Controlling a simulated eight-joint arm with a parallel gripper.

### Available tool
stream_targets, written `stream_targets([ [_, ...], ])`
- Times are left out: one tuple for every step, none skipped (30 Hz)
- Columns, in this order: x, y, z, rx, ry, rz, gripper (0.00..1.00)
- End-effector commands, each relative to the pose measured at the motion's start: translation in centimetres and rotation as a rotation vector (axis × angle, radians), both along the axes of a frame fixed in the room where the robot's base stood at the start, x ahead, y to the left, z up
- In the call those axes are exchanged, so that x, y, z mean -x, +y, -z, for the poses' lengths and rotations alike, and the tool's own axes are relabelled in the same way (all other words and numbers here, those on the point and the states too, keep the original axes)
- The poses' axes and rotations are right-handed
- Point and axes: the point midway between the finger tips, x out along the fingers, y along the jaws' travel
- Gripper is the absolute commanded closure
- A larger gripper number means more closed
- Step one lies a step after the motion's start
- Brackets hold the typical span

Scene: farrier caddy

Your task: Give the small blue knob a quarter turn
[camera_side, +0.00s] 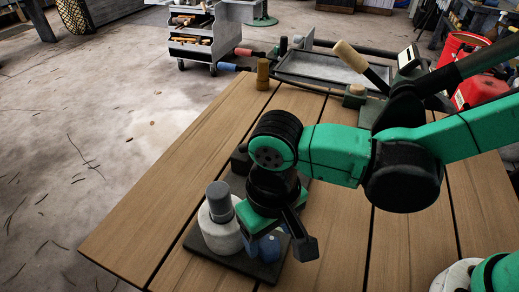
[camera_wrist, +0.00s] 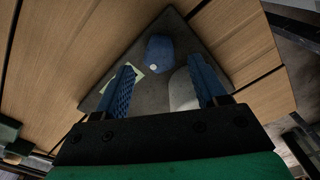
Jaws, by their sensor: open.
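The small blue knob (camera_wrist: 158,50) stands on a dark base plate (camera_wrist: 140,38), with a pale dot on it in the wrist view. In the side view it is a small blue shape (camera_side: 269,246) below my gripper (camera_side: 266,238), partly hidden by it. My gripper (camera_wrist: 163,66) is open, with blue ribbed pads on its fingers. In the wrist view the knob shows beyond the fingertips, between their lines. I cannot tell the exact height gap; nothing is held.
A white cylinder with a grey top (camera_side: 222,225) stands on the plate close beside my gripper; its pale side (camera_wrist: 182,92) shows near the right finger. A pale label lies by the left finger. The wooden table (camera_side: 165,215) is clear to the left. A metal tray (camera_side: 325,70) lies behind.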

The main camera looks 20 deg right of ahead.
Motion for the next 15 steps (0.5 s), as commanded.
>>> stream_targets([
  [0.03,-0.03,-0.31,0.000,0.000,0.000,0.35],
  [0.03,-0.03,-0.44,0.000,0.000,0.000,0.35],
  [0.03,-0.03,-0.56,0.000,0.000,0.000,0.35],
  [0.03,-0.03,-0.62,0.000,0.000,0.000,0.35],
  [0.03,-0.03,-0.65,0.000,0.000,0.000,0.35],
  [0.03,-0.03,-0.66,0.000,0.000,0.000,0.35],
  [0.03,-0.03,-0.66,0.000,0.000,0.000,0.35],
  [0.03,-0.03,-0.66,0.000,0.000,0.000,0.35],
  [0.02,-0.02,-0.65,0.000,0.000,0.000,0.35],
  [0.02,-0.02,-0.65,0.000,0.000,0.000,0.35],
  [0.02,-0.02,-0.65,0.000,0.000,0.000,0.35],
  [0.02,-0.02,-0.65,0.000,0.000,0.000,0.35],
  [0.02,-0.02,-0.64,0.000,0.000,0.000,0.35],
  [0.02,-0.02,-0.64,0.000,0.000,0.000,0.35],
  [0.02,-0.02,-0.64,0.000,0.000,0.000,0.35],
])
